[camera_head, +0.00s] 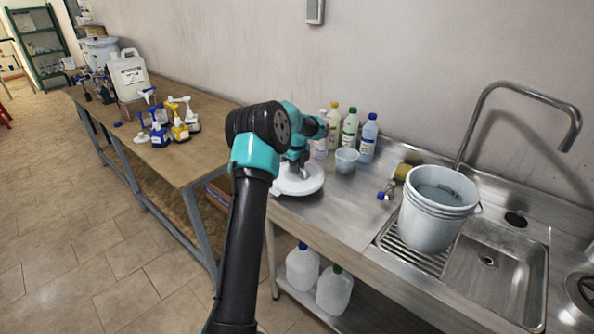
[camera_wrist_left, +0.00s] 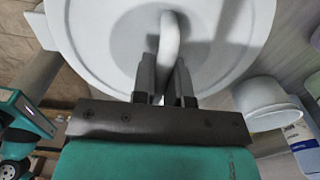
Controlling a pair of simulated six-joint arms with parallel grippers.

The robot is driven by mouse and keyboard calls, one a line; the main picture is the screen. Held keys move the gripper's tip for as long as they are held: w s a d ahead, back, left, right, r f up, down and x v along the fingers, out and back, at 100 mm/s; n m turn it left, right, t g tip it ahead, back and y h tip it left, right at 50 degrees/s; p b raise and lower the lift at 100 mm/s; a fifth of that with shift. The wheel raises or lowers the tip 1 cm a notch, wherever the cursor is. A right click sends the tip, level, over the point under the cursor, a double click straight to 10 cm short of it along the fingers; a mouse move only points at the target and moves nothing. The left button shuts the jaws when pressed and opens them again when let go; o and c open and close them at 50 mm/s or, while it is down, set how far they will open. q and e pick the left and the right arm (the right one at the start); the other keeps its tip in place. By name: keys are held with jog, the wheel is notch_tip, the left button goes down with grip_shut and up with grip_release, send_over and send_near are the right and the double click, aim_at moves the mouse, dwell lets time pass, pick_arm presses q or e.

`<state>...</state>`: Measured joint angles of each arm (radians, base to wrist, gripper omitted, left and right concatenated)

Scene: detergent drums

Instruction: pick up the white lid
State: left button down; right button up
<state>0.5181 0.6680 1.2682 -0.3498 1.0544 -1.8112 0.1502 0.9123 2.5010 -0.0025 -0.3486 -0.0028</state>
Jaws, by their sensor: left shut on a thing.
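The white lid (camera_head: 297,184) is a round disc at the left end of the steel counter in the head view. It fills the upper part of the left wrist view (camera_wrist_left: 105,50), with a curved white handle (camera_wrist_left: 169,45) at its middle. My left gripper (camera_wrist_left: 166,85) is shut on that handle, with one finger on each side. In the head view my left arm partly covers the lid and the fingers are small. I cannot tell whether the lid touches the counter. My right gripper is not in view.
A grey bucket (camera_head: 437,210) stands by the sink (camera_head: 490,262). Several bottles (camera_head: 349,130) and a small white tub (camera_head: 346,161) stand behind the lid. A wooden table (camera_head: 190,155) with spray bottles is at the left. Bare counter (camera_head: 335,212) lies right of the lid.

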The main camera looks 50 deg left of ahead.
pick_arm(q)
jog(key=s+d+r, duration=0.1)
jog(key=s+d, duration=0.8)
jog(key=d, duration=0.2)
jog(key=shift+s+d+r, duration=0.15)
jog(key=shift+s+d, duration=0.05)
jog(key=shift+s, duration=0.2)
notch_tip(320, 180, up, 22)
jog(key=n, duration=0.3)
jog(key=shift+w+r+n, duration=0.2)
jog(key=shift+w+n, duration=0.1)
jog(key=shift+w, duration=0.1)
jog(key=shift+a, duration=0.1)
